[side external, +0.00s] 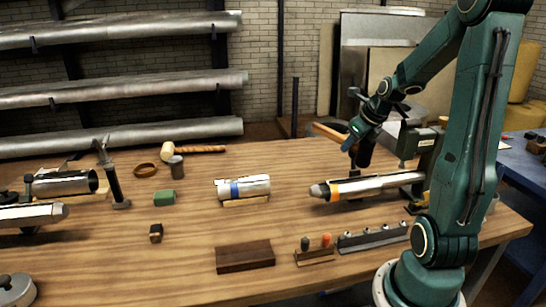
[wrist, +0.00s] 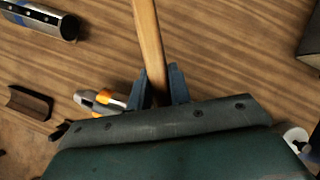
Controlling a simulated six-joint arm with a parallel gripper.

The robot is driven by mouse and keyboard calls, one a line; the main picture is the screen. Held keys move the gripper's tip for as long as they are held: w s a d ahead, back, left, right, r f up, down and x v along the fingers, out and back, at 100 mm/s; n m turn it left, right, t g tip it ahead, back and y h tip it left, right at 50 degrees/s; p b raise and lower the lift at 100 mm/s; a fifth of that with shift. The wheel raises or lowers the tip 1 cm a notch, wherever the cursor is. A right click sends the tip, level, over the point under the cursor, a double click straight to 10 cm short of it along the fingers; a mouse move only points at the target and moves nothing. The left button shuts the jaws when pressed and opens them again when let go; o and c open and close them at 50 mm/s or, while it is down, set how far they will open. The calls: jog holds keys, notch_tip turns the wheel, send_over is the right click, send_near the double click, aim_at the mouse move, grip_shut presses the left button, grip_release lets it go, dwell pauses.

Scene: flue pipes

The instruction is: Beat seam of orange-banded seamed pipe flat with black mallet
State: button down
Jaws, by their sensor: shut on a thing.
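My gripper (side external: 357,130) is shut on the wooden handle (side external: 329,132) of the black mallet. In the wrist view the handle (wrist: 148,40) runs up between the two fingers (wrist: 157,88). The dark mallet head (side external: 363,155) hangs below the gripper, close above the orange-banded pipe (side external: 385,183); whether they touch I cannot tell. The silvery pipe lies roughly level on a pointed bar, with its orange band (side external: 335,191) near the left end. The band also shows in the wrist view (wrist: 109,98), left of the fingers. The seam cannot be made out, and my gripper hides most of the pipe there.
A blue-banded pipe (side external: 255,186) lies on a cradle at mid-table. A pale-headed mallet (side external: 200,149), green block (side external: 164,198) and brown block (side external: 244,256) lie leftward. A knobbed rail (side external: 373,237) and small tool rack (side external: 315,256) stand before the orange-banded pipe.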

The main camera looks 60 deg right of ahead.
aim_at(356, 163)
jog(key=shift+m+g+y, duration=0.3)
jog(key=shift+g+y, duration=0.3)
jog(key=shift+g, duration=0.1)
jog(key=s+a+f, duration=0.2)
jog(key=f, duration=0.1)
jog(key=s+a+f, duration=0.1)
jog(key=shift+s+f, duration=0.1)
jog(key=shift+f, duration=0.1)
jog(key=shift+r, duration=2.5)
jog(key=shift+r, duration=1.3)
